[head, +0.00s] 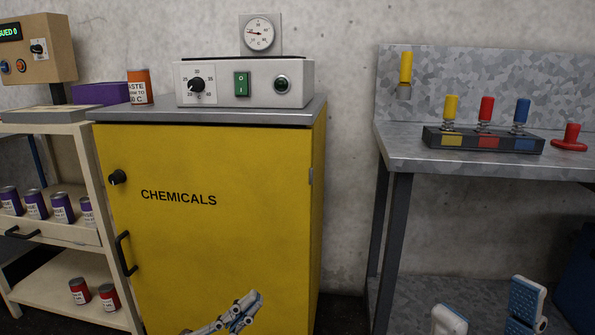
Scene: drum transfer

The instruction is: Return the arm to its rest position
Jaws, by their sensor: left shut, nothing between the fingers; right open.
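My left gripper (245,305) shows at the bottom of the head view, in front of the lower part of the yellow chemicals cabinet (215,245). Its fingers are shut with nothing between them. My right gripper (488,312) is at the bottom right, in front of the space under the grey workbench (440,160). Its two white and blue fingers stand wide apart, open and empty. Most of both arms lies outside the picture.
A control box (245,94) and an orange-and-white can (139,88) stand on the cabinet. A beige shelf cart (82,237) with several cans stands left. The bench bears a rack (484,141) of coloured-handled tools and a red object (570,138).

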